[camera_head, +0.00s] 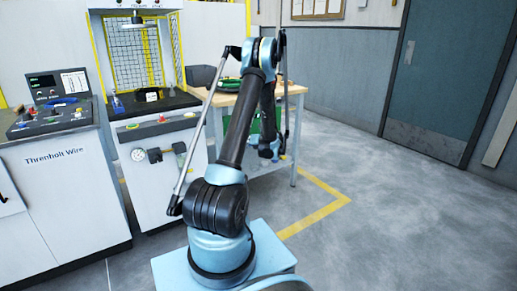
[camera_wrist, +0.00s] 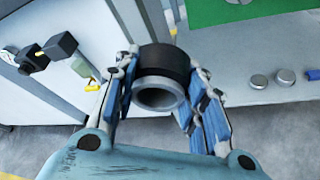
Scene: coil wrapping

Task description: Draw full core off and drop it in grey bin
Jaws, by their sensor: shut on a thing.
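My gripper (camera_wrist: 163,78) is shut on the core (camera_wrist: 163,63) in the wrist view, with blue-padded fingers on both sides of it. The core is a short hollow cylinder with a dark outer band and a light grey inner tube, its open end facing the wrist camera. In the head view my gripper (camera_head: 268,150) hangs low in front of the workbench, and the core cannot be made out there. A dark grey box (camera_head: 200,76) stands on the bench; I cannot tell whether it is the grey bin.
The workbench (camera_head: 295,89) has a green panel below its top. In the wrist view, several small round grey pieces (camera_wrist: 258,82) sit on a pale grey surface. The white machine with a dark top (camera_head: 153,103) and a control console (camera_head: 55,118) stand left. The floor at right is clear.

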